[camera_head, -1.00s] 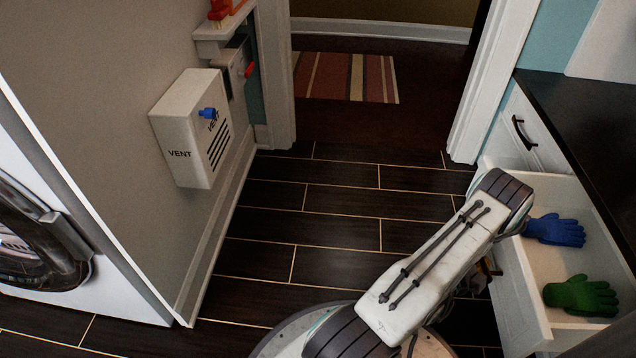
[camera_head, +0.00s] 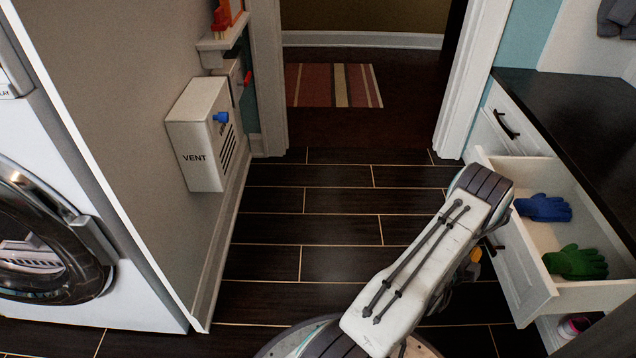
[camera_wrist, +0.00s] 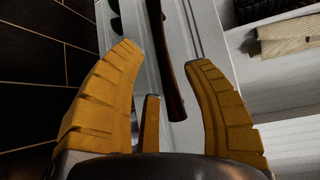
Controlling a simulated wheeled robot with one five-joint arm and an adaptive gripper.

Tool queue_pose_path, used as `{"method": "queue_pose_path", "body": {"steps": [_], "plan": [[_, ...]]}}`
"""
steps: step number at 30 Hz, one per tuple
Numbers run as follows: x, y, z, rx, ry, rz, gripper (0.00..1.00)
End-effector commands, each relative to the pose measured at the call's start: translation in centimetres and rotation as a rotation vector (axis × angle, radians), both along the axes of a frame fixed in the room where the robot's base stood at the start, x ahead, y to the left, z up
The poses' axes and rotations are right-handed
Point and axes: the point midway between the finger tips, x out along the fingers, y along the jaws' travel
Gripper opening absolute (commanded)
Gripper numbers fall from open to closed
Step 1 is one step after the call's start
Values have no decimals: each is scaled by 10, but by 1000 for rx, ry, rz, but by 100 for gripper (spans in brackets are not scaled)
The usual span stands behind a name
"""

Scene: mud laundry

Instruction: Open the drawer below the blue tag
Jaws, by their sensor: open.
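An open white drawer (camera_head: 521,270) juts from the right-hand cabinet, holding a blue glove (camera_head: 543,208) and a green glove (camera_head: 576,262). A closed drawer with a dark handle (camera_head: 505,124) is farther back. I cannot make out a blue tag in either view. My gripper's yellow part (camera_head: 475,255) shows beside the open drawer's front, mostly hidden by my arm. In the wrist view my gripper (camera_wrist: 163,55) is open. A dark bar handle (camera_wrist: 160,40) on a white panel lies in line with the gap between the fingers; I cannot tell whether they touch.
A dark countertop (camera_head: 570,110) tops the cabinet. A pink item (camera_head: 573,326) shows below the open drawer. A washer (camera_head: 50,240) and a white vent box (camera_head: 198,140) are on the left. The dark floor between is clear to the doorway and striped rug (camera_head: 334,85).

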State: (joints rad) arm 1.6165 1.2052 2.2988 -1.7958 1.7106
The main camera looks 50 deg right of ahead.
Motion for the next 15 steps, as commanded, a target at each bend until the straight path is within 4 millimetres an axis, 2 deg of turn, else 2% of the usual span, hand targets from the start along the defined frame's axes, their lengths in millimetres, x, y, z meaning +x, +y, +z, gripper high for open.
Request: {"method": "queue_pose_path", "body": {"steps": [8, 15], "plan": [[37, -8, 11, 53, 72, 85, 45], [76, -11, 22, 106, 155, 179, 45]]}}
